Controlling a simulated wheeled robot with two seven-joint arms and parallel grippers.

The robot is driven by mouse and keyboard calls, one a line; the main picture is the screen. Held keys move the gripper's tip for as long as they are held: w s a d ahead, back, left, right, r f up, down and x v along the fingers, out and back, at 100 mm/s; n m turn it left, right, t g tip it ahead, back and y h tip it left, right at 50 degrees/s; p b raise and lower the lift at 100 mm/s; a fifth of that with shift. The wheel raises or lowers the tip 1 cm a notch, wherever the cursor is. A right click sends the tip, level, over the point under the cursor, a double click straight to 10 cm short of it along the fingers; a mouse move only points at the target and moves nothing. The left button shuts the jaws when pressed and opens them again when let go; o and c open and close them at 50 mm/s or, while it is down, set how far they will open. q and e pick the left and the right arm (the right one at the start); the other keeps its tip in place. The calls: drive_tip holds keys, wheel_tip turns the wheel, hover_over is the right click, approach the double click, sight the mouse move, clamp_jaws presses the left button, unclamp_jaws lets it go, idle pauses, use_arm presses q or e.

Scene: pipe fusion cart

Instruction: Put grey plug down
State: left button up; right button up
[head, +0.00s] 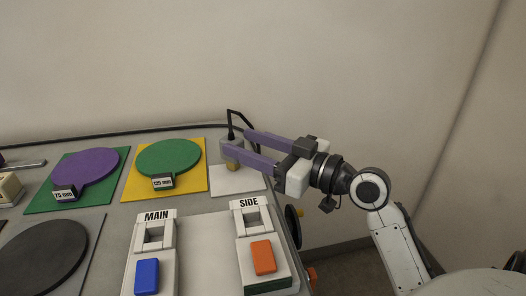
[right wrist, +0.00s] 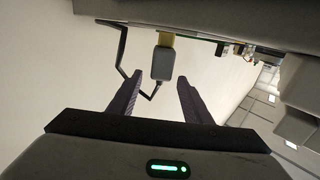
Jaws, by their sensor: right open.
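The grey plug (head: 231,146) stands upright at the back right of the cart, with a yellowish lower end and a black cable at its top. Its lower end is over the white square pad (head: 238,182); I cannot tell if it touches. My right gripper (head: 237,140) comes in from the right, open, its purple fingers on either side of the plug in the head view. In the right wrist view the plug (right wrist: 163,63) shows between and just beyond the open fingertips (right wrist: 160,88), with a visible gap on both sides. My left gripper is not in view.
A green disc (head: 169,157) labelled 125 mm lies on a yellow pad, a purple disc (head: 86,166) labelled 75 mm on a green pad. In front are the MAIN switch (head: 155,232) and SIDE switch (head: 250,216). A black cable (head: 110,133) runs along the back edge.

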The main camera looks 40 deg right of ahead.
drive_tip(key=v, duration=0.3)
drive_tip(key=shift+s+d, duration=0.1)
drive_tip(key=shift+s, duration=0.5)
